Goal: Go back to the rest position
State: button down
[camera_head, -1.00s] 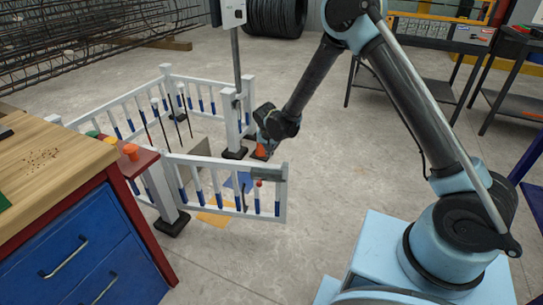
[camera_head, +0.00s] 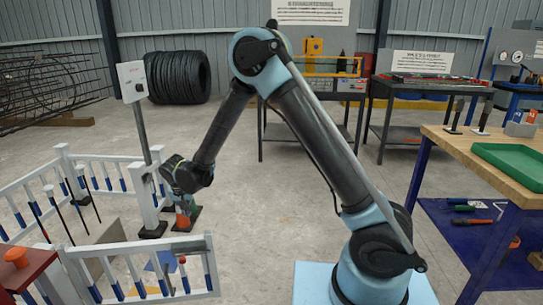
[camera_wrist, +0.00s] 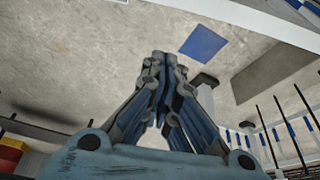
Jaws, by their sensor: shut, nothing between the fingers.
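My gripper (camera_head: 184,208) hangs at the end of my bent arm, beside the white fence post with the control box in the head view. In the wrist view my gripper (camera_wrist: 158,62) has its blue-grey fingers together, with nothing between them. Pale concrete floor shows beyond the fingertips. An orange patch (camera_head: 182,219) shows at the fingers in the head view; I cannot tell what it belongs to.
A white fence (camera_head: 150,278) with blue-banded bars stands at left, its gate near my gripper. A post carries a control box (camera_head: 131,80). A workbench with a green tray (camera_head: 515,163) stands right. Black tables (camera_head: 425,95) line the back. The middle floor is clear.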

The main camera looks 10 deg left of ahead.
jog(key=w+d+r, duration=0.3)
jog(key=d+r, duration=0.3)
jog(key=d, duration=0.4)
jog(key=w+d+r+m+h, duration=0.1)
jog(key=w+d+r, duration=0.4)
jog(key=d, duration=0.5)
jog(key=w+d+r, duration=0.2)
jog(key=d+r, duration=0.5)
jog(key=d, duration=0.3)
jog(key=s+d+r, duration=0.1)
jog(key=s+d, duration=0.2)
jog(key=d, duration=0.5)
jog(key=s+d+r+m+g, duration=0.15)
jog(key=s+d, duration=0.25)
jog(key=d, duration=0.5)
jog(key=s+d+r, duration=0.1)
jog(key=s+d, duration=0.2)
jog(key=d, duration=0.5)
jog(key=s+d+f, duration=0.2)
jog(key=s+d, duration=0.3)
jog(key=s, duration=0.1)
jog(key=s+d+f, duration=0.3)
jog(key=s+d, duration=0.2)
jog(key=s, duration=0.2)
jog(key=shift+s+f+m, duration=0.2)
jog(key=shift+f+m, duration=0.1)
jog(key=shift+m, duration=0.05)
jog(key=shift+a, duration=0.15)
